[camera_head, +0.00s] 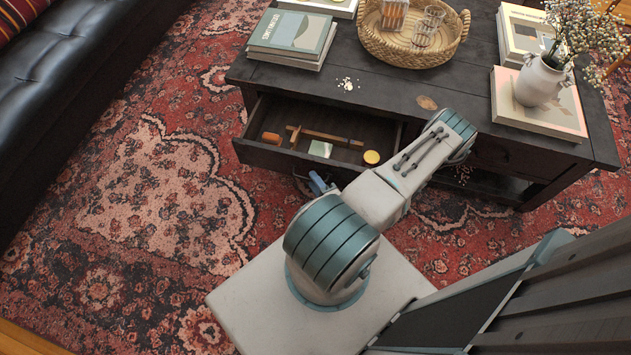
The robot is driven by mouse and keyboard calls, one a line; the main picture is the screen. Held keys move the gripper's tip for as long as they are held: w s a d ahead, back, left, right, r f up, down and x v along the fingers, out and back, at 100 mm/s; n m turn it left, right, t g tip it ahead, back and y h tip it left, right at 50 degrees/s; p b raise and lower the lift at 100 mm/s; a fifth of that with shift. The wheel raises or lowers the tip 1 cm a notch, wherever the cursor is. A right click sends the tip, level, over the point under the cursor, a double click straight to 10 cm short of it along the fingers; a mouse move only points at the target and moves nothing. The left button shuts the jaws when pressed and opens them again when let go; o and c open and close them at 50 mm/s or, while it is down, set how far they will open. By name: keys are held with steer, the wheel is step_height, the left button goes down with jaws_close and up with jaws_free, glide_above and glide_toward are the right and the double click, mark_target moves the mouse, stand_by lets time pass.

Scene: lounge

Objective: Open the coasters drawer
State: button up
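A drawer (268,157) in the left part of the dark wooden coffee table (380,95) stands pulled out toward me. Inside it lie a small orange-brown cylinder (271,138), a wooden stick-like piece (330,137), a pale square piece (320,149) and a round yellow piece (371,157). My gripper (318,183) shows only as a small blue-grey part just in front of the drawer front, near its middle. My arm hides the rest of it and the right part of the drawer front. I cannot tell whether the fingers touch the drawer or its handle.
On the tabletop are stacked books (290,38), a woven tray (385,50) with glasses, white crumbs (347,84), and a vase (540,80) of flowers on a book. A black sofa (60,80) stands at left. The patterned rug (150,200) between is clear.

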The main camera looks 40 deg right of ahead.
steer(key=p+v, duration=0.1)
steer(key=v, duration=1.2)
steer(key=shift+s+p, duration=0.2)
steer(key=shift+p, duration=0.15)
steer(key=w+r+n+g+y+p, duration=0.2)
steer(key=w+r+n+y+p, duration=0.4)
steer(key=r+n, duration=0.5)
steer(key=w+r+n+g+y+p, duration=0.15)
steer(key=w+r+n+y, duration=0.25)
steer(key=r+n+y, duration=0.65)
steer(key=a+r+m+g+h+p, duration=0.3)
steer(key=a+r+m+h+p, duration=0.1)
steer(key=r+m, duration=0.8)
steer(key=w+a+r+m+g+h+p, duration=0.1)
steer(key=a+r+m+g+h+p, duration=0.2)
steer(key=r+m, duration=0.9)
steer(key=w+a+r+m+g+h+p, duration=0.1)
steer(key=a+r+m+g+h+p, duration=0.2)
steer(key=r+m, duration=0.9)
steer(key=a+r+h+p, duration=0.3)
steer(key=a+r+p, duration=0.2)
steer(key=r, duration=0.2)
steer(key=shift+w+a+r+g, duration=0.25)
steer(key=shift+a+r+g, duration=0.05)
steer(key=shift+g, duration=0.05)
